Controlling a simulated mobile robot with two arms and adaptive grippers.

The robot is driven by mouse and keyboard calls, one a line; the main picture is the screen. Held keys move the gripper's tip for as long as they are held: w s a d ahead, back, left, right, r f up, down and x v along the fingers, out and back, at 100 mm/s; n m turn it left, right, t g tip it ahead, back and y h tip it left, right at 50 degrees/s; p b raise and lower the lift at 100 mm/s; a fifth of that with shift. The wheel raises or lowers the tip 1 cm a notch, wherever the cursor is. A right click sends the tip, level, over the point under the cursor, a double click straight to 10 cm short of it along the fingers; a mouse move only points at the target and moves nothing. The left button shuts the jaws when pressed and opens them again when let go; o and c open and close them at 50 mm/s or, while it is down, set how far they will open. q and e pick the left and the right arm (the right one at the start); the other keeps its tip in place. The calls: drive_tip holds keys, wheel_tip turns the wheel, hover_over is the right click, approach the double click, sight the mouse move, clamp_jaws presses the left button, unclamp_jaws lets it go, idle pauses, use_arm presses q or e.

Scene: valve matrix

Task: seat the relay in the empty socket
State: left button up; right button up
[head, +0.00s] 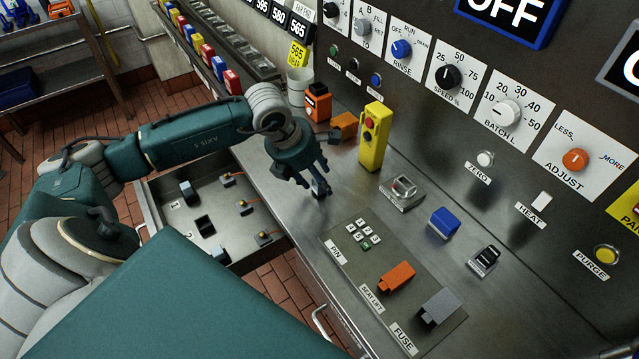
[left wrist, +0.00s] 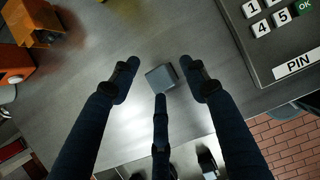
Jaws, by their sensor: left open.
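A small grey-blue block (left wrist: 162,78), which looks like the relay, sits on the metal counter in the left wrist view. My left gripper (head: 316,184) is open just above the counter in the head view. In the left wrist view its fingers (left wrist: 160,85) stand apart around the block, and I cannot tell if any touches it. In the head view the fingers mostly hide the block. The black empty socket (head: 205,226) is in the open drawer (head: 160,215) at the left, between two seated grey-blue blocks (head: 187,193) (head: 220,255). My right gripper is out of view.
A yellow button box (head: 374,137) and orange items (head: 343,125) stand behind the gripper. A keypad panel (head: 340,232) lies at the front right. The counter's edge runs between block and drawer.

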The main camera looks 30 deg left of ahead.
use_arm(q)
drive_tip(key=shift+s, duration=0.1)
clamp_jaws()
drive_tip(key=shift+r, duration=0.2)
